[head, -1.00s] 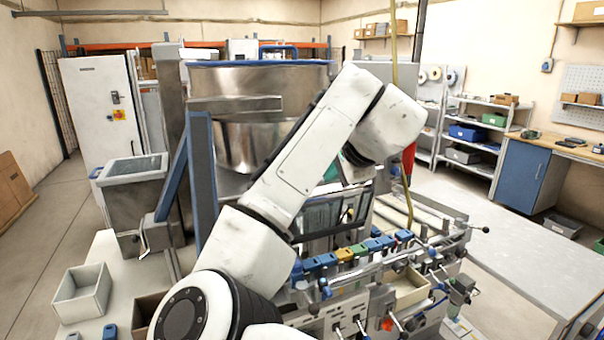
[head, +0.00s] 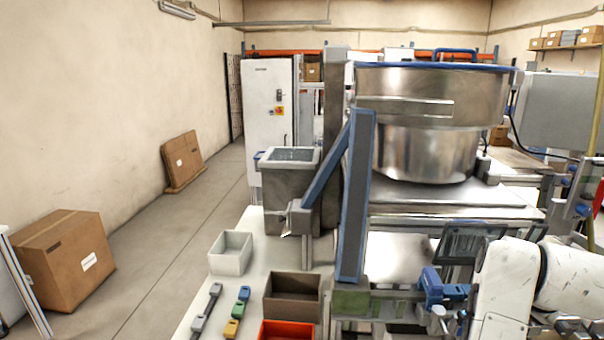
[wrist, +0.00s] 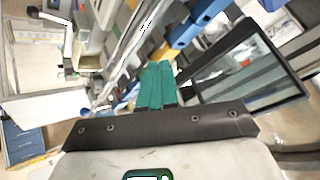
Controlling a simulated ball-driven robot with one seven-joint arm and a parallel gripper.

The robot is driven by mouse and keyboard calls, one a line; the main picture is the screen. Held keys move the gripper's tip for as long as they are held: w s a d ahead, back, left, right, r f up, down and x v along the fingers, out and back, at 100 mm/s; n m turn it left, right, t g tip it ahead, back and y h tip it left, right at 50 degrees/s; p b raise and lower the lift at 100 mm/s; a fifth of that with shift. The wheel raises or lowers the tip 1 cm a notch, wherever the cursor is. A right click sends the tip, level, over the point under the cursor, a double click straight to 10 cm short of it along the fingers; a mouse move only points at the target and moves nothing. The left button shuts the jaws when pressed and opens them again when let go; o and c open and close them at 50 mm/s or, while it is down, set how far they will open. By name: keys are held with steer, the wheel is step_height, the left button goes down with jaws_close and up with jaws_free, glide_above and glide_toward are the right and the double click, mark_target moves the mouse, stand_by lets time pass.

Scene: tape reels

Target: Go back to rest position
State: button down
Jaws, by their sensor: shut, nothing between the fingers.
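My gripper (wrist: 157,72) shows in the wrist view with its two green fingers side by side, shut and empty. It hangs over the machine area, with a dark-framed panel (wrist: 250,88) to its right and blue blocks (wrist: 200,22) beyond its tips. In the head view my white arm is at the lower right edge, folded low beside the machine. The gripper itself does not show in the head view.
A large steel bowl machine (head: 425,130) with a blue upright post (head: 355,200) stands at the centre. A white bin (head: 231,254), a brown bin (head: 293,298) and a red bin (head: 288,331) sit on the white table. Cardboard boxes (head: 64,260) stand on the floor at left; the aisle between is clear.

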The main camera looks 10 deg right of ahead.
steer(key=s+a+f+n+g+y+b, duration=0.1)
steer(key=s+a+f+n, duration=0.3)
steer(key=s+f, duration=0.45)
steer(key=s+a+f+n+g+y+b, duration=0.15)
steer(key=s+a+f+n, duration=0.3)
steer(key=f, duration=0.75)
steer(key=s+a+f+n+g+y, duration=0.1)
steer(key=s+a+f+n, duration=0.1)
steer(key=s+a+f, duration=0.2)
steer(key=s+a+f+n+g+y, duration=0.1)
steer(key=s+a+f, duration=0.4)
steer(key=s, duration=0.6)
steer(key=shift+f+n+g, duration=0.35)
steer(key=shift+f+g, duration=0.4)
steer(key=shift+f, duration=0.05)
steer(key=shift+s+a, duration=0.1)
steer(key=shift+a, duration=0.1)
